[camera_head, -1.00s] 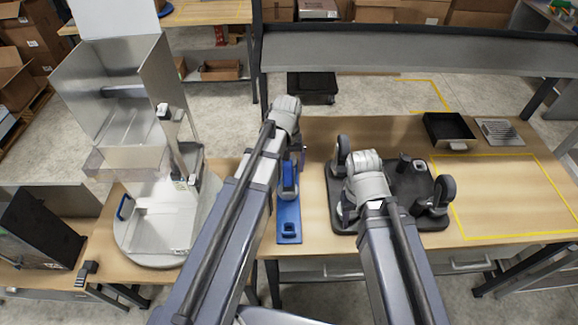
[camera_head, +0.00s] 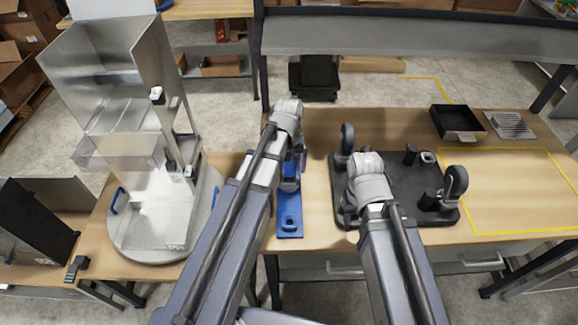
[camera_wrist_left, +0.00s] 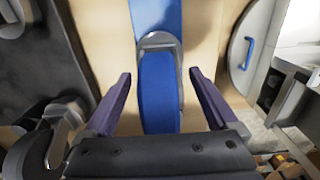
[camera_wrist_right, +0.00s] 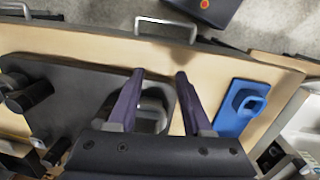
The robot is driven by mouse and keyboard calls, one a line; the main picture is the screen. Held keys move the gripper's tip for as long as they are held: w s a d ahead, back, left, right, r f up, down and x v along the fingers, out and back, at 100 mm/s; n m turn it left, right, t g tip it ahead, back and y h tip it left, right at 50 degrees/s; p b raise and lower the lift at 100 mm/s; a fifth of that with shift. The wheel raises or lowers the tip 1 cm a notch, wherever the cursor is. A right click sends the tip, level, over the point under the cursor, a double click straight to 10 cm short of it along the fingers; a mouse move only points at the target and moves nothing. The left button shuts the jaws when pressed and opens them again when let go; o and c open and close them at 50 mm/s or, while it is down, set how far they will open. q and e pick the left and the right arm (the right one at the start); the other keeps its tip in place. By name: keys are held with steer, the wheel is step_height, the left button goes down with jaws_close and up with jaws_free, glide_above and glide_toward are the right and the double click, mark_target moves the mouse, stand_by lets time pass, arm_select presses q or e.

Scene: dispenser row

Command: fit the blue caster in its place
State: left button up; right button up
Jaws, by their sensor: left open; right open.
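The blue caster shows in the left wrist view as an upright blue wheel (camera_wrist_left: 158,98) in a grey fork, standing on a blue holder (camera_head: 289,228). My left gripper (camera_wrist_left: 158,76) is open, with one finger on each side of the wheel, apart from it. In the head view my left wrist hides much of the caster. A black base plate (camera_head: 400,218) with black casters (camera_head: 455,182) lies right of the holder. My right gripper (camera_wrist_right: 159,76) is open and empty above the plate's edge nearest the holder. Its fingers partly cover a grey-rimmed part on the plate.
A metal dispenser (camera_head: 120,110) stands on a round base at the left. A black tray (camera_head: 458,121) and a grated piece (camera_head: 509,124) lie at the back right. The yellow-outlined area (camera_head: 515,190) is clear. A shelf (camera_head: 400,37) spans the back.

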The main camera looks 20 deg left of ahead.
arm_select(q)
steer(key=shift+f+b, duration=0.3)
steer(key=shift+f, duration=0.35)
jaws_close()
stand_by(0.4)
steer(key=shift+r, duration=0.1)
